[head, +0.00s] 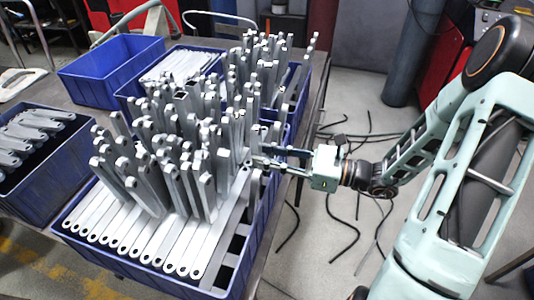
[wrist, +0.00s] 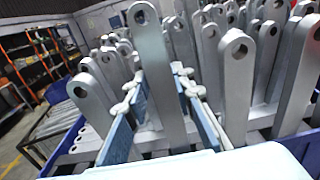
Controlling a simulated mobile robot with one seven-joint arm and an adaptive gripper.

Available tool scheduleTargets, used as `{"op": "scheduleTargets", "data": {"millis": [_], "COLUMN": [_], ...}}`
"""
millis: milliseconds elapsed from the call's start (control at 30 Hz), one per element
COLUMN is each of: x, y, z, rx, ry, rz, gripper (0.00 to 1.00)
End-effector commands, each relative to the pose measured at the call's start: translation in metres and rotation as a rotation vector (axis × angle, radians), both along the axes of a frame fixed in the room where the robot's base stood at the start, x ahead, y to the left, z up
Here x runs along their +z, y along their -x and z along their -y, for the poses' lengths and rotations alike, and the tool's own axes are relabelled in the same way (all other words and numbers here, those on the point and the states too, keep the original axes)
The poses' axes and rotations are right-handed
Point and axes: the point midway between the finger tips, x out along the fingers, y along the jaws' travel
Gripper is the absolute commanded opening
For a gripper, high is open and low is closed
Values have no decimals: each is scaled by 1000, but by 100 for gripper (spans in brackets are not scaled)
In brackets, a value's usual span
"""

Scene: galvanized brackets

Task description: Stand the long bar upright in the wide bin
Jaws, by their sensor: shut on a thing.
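The wide blue bin (head: 128,268) stands on the table in the head view. Many grey galvanized bars stand upright in it, and a row of flat bars lies along its front. My gripper (head: 262,158) reaches in from the right at the bin's right side. In the wrist view, my gripper (wrist: 165,118) is shut on a long bar (wrist: 156,75) with a round hole at its top end. This bar is close to upright, leaning slightly in the picture. Its lower end is hidden, so I cannot tell whether it touches the bin floor. In the head view it blends with the bars around it.
Other standing bars (wrist: 236,75) crowd close behind and right of the held bar. An empty blue bin (head: 110,68) stands at the back left, and another bin (head: 45,180) with flat brackets is at the left. Cables (head: 345,225) lie on the floor at right.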

Motion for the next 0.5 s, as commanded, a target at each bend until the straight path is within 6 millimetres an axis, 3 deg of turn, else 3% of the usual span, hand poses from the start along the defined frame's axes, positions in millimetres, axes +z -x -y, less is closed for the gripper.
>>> {"op": "scheduleTargets", "data": {"millis": [300, 333, 500], "x": [0, 0, 0], "y": [0, 0, 0], "z": [0, 0, 0], "rx": [0, 0, 0], "ry": [-2, -2, -1], "rz": [1, 1, 0], "gripper": [0, 24, 42]}}
